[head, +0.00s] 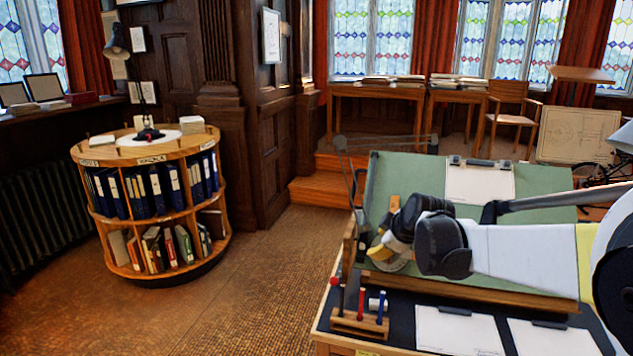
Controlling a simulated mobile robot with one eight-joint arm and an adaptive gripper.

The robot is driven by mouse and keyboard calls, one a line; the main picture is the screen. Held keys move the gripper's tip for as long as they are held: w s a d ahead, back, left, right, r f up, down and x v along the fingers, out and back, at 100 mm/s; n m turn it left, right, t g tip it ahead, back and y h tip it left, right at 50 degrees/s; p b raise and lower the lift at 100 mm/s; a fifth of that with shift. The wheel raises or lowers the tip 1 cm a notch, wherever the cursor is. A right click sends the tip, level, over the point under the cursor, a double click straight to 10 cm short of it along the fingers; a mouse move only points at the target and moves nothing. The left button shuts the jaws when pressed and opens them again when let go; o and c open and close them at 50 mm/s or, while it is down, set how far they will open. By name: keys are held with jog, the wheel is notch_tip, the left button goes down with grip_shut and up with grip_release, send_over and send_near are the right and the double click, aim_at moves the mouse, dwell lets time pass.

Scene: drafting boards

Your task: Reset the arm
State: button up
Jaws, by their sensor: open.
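My arm reaches in from the right over a green-topped drafting board (410,175). My gripper (386,243) is at the arm's end, over the left part of the board. It is open. The fingertips are small, dark and partly covered by the wrist, and I see nothing clearly held between them. A round tan object (392,262) and a small wooden piece (394,203) show close to the gripper. I cannot tell whether it touches them.
A lower dark desk (400,318) holds a wooden rack (359,323) with red and blue handles, and white sheets (458,330). A sheet (480,183) is clipped on the board. A round bookcase (150,210) stands left. Carpet (255,270) between is clear.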

jog(key=s+r+m+h, duration=0.1)
jog(key=s+r+m, duration=0.15)
jog(key=s, duration=0.75)
jog(key=s+r+m, duration=0.1)
jog(key=s+m, duration=0.3)
jog(key=s, duration=0.5)
jog(key=s+f+m+g, duration=0.1)
jog(key=s+f+m, duration=0.1)
jog(key=s, duration=0.6)
jog(key=s+f+m, duration=0.3)
jog(key=s, duration=0.4)
jog(key=shift+s+f+m+g+h, duration=0.25)
jog(key=shift+s+m+g+h, duration=0.1)
jog(key=shift+g+h, duration=0.05)
